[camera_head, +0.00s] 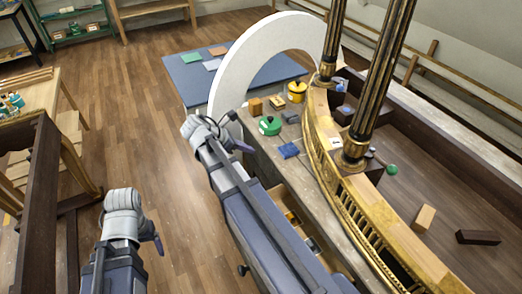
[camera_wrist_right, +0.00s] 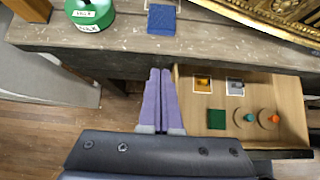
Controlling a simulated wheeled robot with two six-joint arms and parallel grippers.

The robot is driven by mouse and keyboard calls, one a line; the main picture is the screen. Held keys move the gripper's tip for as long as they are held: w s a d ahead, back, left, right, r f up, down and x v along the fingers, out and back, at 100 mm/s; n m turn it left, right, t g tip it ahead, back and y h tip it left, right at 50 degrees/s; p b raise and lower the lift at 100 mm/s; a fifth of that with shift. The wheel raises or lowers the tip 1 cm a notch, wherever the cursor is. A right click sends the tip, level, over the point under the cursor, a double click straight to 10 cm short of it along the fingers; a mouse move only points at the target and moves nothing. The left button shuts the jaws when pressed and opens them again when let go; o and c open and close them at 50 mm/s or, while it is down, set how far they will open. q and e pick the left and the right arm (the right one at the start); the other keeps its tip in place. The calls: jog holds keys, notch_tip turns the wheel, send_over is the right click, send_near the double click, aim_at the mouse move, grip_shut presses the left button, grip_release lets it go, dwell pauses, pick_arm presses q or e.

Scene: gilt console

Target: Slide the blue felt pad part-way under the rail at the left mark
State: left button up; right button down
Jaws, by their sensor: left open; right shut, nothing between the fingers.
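The blue felt pad (camera_head: 289,150) lies flat on the grey wooden console top, just left of the gilt rail (camera_head: 322,165) and apart from it. In the right wrist view the pad (camera_wrist_right: 161,20) lies near the console's front edge, beyond my fingertips. My right gripper (camera_head: 243,147) is shut and empty; in its wrist view the fingers (camera_wrist_right: 160,75) point toward the pad without touching it. My left gripper (camera_head: 158,243) is open, low at the left, far from the pad. A small white card (camera_head: 336,141) sits on the rail; I cannot tell whether it is the left mark.
A green round tin (camera_head: 270,125) stands left of the pad, also in the wrist view (camera_wrist_right: 90,12). A yellow pot (camera_head: 297,91) stands farther back. An open drawer (camera_wrist_right: 291,105) holding small items juts out below the console front. A white arch (camera_head: 222,88) rises behind.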

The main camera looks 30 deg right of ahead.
aim_at(295, 146)
jog(key=b+x, duration=0.3)
jog(key=x, duration=0.1)
jog(key=b+x, duration=0.3)
jog(key=x, duration=0.2)
jog(key=shift+f+b, duration=0.3)
jog(key=shift+f, duration=0.15)
jog(key=d, duration=0.3)
jog(key=shift+s+d+r, duration=0.1)
jog(key=shift+s+r, duration=0.05)
jog(key=shift+d, duration=0.55)
jog(key=d, duration=0.5)
jog(key=s+d, duration=0.1)
jog(key=d, duration=0.2)
jog(key=shift+a, duration=0.1)
